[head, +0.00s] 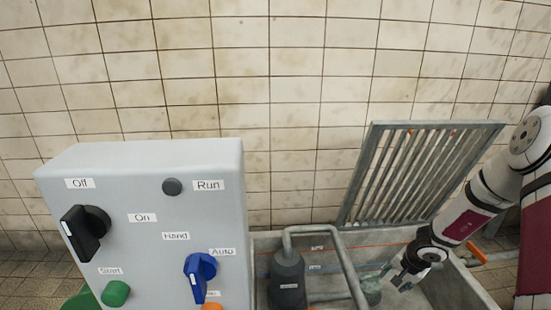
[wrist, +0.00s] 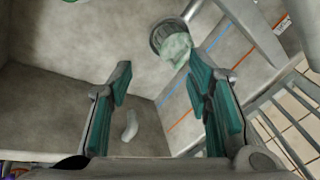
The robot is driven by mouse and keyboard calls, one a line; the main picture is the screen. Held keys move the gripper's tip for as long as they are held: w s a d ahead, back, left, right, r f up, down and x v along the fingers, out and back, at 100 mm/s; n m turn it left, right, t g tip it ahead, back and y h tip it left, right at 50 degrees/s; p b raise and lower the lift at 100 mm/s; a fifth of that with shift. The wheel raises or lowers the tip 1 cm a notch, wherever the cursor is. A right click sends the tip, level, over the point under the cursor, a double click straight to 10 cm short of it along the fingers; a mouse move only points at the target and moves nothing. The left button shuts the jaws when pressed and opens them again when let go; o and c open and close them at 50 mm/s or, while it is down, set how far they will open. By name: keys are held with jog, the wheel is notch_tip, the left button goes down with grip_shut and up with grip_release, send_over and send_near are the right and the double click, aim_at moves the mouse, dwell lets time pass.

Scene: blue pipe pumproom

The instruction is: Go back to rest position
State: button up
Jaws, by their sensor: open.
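My gripper (head: 394,278) is at the lower right of the head view, low over the concrete sump. In the wrist view my gripper (wrist: 160,72) has its two teal-padded fingers spread wide, with nothing between them. A pale green crumpled lump (wrist: 176,50) sits at the mouth of a grey round fitting (wrist: 164,33), beyond the fingertips. A greenish thing (head: 371,291) also shows beside my gripper in the head view. A small pale curved piece (wrist: 130,125) lies on the sump surface, seen between the fingers.
A dark pump (head: 287,280) and a bent grey pipe (head: 345,262) stand in the sump (head: 440,290). A raised grate (head: 415,170) leans behind, close to my arm. A grey control box (head: 150,230) with switches fills the lower left. The tiled wall (head: 300,90) is behind.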

jog(key=a+r+n+t+y, duration=0.1)
jog(key=a+r+n, duration=0.1)
jog(key=a+r, duration=0.45)
jog(key=a+r+n+y, duration=0.15)
jog(key=a+r, duration=0.25)
jog(key=r, duration=0.6)
jog(key=a+r+n+t+y, duration=0.1)
jog(key=a+r+n, duration=0.1)
jog(key=a+r, duration=0.45)
jog(key=s+a+r+n+g, duration=0.2)
jog(key=s+a+r, duration=0.2)
jog(key=s+r, duration=0.5)
jog(key=s+a+r+n+g, duration=0.25)
jog(key=s+r, duration=0.25)
jog(key=s, duration=0.9)
jog(key=s+d+r+g+h+p, duration=0.1)
jog(key=s+d+h, duration=0.1)
jog(key=s, duration=0.6)
jog(key=s+d+h, duration=0.2)
jog(key=s, duration=0.7)
notch_tip(320, 180, up, 40)
jog(key=t+p, duration=0.4)
jog(key=p, duration=3.4)
jog(key=shift+w+n, duration=0.2)
jog(key=shift+n, duration=0.2)
jog(key=shift+y, duration=0.25)
